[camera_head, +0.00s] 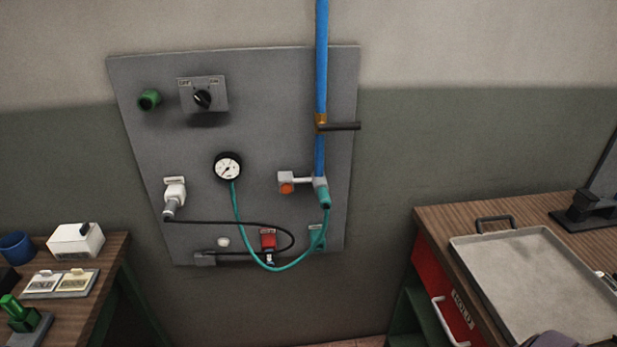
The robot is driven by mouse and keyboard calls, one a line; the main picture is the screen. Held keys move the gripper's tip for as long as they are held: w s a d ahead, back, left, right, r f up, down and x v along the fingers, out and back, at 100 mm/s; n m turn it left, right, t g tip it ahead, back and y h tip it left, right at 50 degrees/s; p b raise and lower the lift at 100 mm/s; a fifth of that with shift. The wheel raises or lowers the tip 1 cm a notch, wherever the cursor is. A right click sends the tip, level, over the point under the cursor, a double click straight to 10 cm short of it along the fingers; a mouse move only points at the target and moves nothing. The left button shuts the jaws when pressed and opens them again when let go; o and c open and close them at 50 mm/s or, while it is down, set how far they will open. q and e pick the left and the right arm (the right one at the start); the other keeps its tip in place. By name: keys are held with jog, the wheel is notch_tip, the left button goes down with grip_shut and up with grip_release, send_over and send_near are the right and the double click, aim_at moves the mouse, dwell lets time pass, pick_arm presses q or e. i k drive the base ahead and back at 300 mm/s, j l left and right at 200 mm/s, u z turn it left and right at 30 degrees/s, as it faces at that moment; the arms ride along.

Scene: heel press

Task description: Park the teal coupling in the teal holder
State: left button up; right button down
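The teal coupling (324,196) is at the upper right end of the teal hose (283,268), just below the outlet of the blue pipe (321,80), and appears attached there. The hose hangs in a loop and its other end runs up to the round gauge (228,168). The teal holder (317,236) seems to be the small teal piece with a label low on the right of the panel, partly behind the hose. I cannot see anything seated in it. Neither of my grippers can be made out in this view.
The grey wall panel (270,100) also carries a dark lever (343,126), an orange knob (286,188), a rotary switch (203,98), a red fitting (268,240) and a black cable (230,222). A left bench (112,262) and a right bench with a metal tray (530,265) flank it.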

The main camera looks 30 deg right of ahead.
aim_at(322, 192)
jog(key=z, duration=1.1)
